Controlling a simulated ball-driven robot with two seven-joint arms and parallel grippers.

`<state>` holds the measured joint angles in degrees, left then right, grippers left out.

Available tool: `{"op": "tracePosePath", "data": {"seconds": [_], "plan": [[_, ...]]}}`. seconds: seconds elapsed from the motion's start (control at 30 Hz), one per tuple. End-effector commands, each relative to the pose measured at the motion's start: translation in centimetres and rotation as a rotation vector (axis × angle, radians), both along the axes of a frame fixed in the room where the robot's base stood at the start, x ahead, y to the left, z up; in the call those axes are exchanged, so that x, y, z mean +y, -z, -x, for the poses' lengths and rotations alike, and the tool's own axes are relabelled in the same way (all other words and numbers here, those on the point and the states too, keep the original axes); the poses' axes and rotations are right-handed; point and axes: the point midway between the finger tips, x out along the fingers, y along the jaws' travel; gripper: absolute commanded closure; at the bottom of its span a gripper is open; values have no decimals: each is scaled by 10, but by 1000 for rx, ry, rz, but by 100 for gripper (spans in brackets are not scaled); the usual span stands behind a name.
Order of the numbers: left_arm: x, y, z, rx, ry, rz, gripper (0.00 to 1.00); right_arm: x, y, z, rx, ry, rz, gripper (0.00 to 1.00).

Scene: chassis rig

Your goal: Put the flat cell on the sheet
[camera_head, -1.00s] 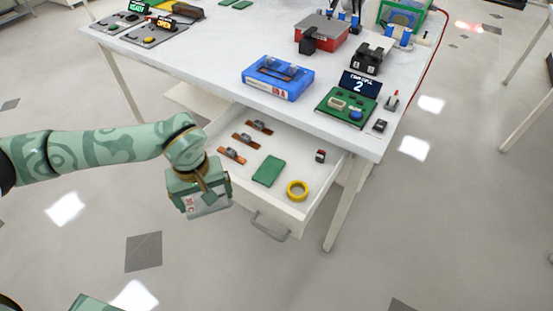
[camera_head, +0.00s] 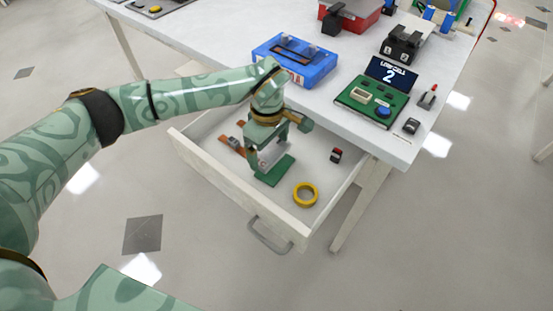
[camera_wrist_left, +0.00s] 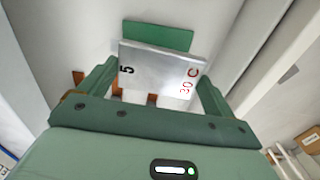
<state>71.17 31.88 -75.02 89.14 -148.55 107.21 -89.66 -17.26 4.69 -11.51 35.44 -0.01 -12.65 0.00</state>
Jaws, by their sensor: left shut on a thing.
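My left gripper (camera_head: 272,150) is shut on the flat cell (camera_head: 270,153), a silver slab. In the left wrist view the flat cell (camera_wrist_left: 160,70) shows a black 5 and a red "30 C" between the fingers. The green sheet (camera_head: 272,178) lies on the drawer floor, partly hidden behind the gripper and cell. In the left wrist view the sheet (camera_wrist_left: 158,36) shows just beyond the cell's far edge. The cell appears upright over the sheet; I cannot tell if they touch. My right gripper is not in view.
The open drawer (camera_head: 214,170) also holds a yellow tape ring (camera_head: 305,194), a small red-black item (camera_head: 336,155) and orange strips (camera_head: 232,145), partly hidden. Above stand the table with a blue box (camera_head: 295,60) and a green panel (camera_head: 369,102).

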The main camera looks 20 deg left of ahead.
Motion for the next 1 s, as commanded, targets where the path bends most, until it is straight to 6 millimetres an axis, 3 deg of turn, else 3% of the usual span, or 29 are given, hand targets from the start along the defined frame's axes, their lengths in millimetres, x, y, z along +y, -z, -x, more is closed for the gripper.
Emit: {"op": "tracePosePath", "data": {"seconds": [0.2,0.37,0.77,0.8,1.0], "plan": [[-15,20,-5,0,2,2,41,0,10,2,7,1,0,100],[-14,47,-4,2,0,0,41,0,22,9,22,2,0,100],[-13,48,-5,-3,1,-1,41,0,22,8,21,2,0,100],[-13,48,-5,-2,1,0,0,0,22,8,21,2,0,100],[-13,48,-5,-3,1,0,0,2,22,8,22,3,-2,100]]}}
